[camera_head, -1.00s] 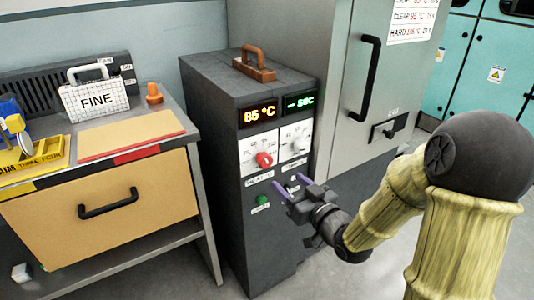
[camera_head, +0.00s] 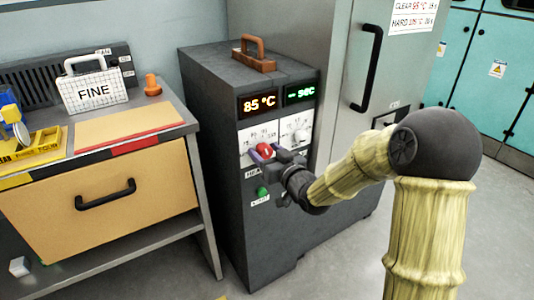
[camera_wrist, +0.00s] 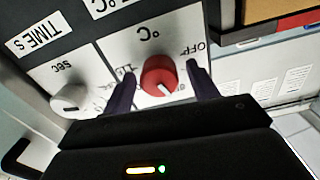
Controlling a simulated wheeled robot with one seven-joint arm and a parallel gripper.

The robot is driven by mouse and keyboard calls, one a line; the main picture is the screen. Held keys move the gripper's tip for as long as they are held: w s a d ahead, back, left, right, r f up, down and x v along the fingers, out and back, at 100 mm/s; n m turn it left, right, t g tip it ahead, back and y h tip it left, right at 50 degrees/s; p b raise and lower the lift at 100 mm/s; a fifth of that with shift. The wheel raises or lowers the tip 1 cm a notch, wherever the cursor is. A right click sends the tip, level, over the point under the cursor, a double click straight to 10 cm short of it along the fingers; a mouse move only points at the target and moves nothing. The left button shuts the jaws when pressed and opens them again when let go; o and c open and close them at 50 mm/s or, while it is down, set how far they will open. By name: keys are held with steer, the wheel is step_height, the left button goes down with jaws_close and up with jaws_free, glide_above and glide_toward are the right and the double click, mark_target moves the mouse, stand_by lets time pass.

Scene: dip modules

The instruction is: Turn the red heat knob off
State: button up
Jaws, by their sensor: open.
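The red heat knob (camera_head: 264,150) is on the white panel on the front of the grey heater unit (camera_head: 226,150). My gripper (camera_head: 261,153) is at the knob, with its purple fingers open on either side of it. In the wrist view the red knob (camera_wrist: 159,76) sits between the two fingers (camera_wrist: 160,92), with a gap visible on each side. The panel is upside down there, with an "OFF" mark (camera_wrist: 195,47) near the right finger. The display (camera_head: 259,103) above the knob reads 85 °C.
A white time knob (camera_wrist: 70,98) is beside the red one. A green button (camera_head: 262,192) is below the panel. A drawer bench (camera_head: 100,205) stands left, and a grey cabinet with a black handle (camera_head: 367,68) stands right.

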steer(key=c, duration=1)
steer(key=shift+n+b, duration=0.3)
steer(key=n+b, duration=0.3)
steer(key=shift+f+n+b, duration=0.25)
steer(key=shift+n+b, duration=0.1)
steer(key=shift+n, duration=0.05)
steer(key=n+b, duration=0.4)
steer(key=shift+s+a+n, duration=0.1)
steer(key=shift+n, duration=0.2)
steer(key=n+b, duration=0.4)
steer(key=shift+f+b, duration=0.1)
steer(key=shift+b, duration=0.2)
steer(key=shift+n+b, duration=1.05)
steer(key=shift+n, duration=0.45)
